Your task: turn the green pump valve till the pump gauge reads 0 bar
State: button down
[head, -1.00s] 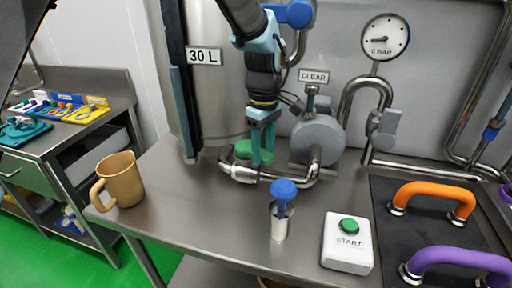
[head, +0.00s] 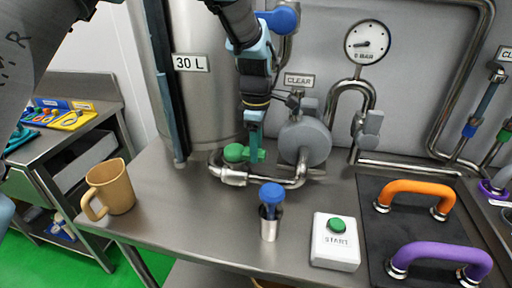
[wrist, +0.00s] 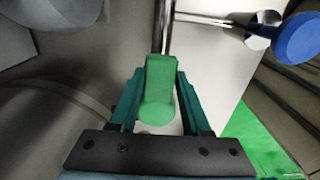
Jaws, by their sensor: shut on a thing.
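The green pump valve (head: 234,152) sits on the steel pipe at the foot of the tank, its handle lying towards the right. My gripper (head: 254,150) comes down from above and is shut on this handle. In the wrist view the green handle (wrist: 158,88) lies between the two teal fingers of my gripper (wrist: 158,100), which touch its sides. The pump gauge (head: 367,42) is on the wall at upper right. Its dark needle points left and slightly down.
The grey pump (head: 304,142) stands just right of the valve. A blue-topped steel holder (head: 270,222), a white START box (head: 335,241) and a tan jug (head: 109,188) stand on the counter. Orange (head: 414,196) and purple (head: 438,259) handles are at right.

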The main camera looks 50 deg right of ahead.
jog(key=shift+w, duration=0.1)
jog(key=shift+c, duration=1.8)
grip_release()
jog(key=shift+r, duration=0.1)
notch_tip(320, 180, up, 11)
jog(key=b, duration=0.3)
jog(key=shift+f, duration=0.2)
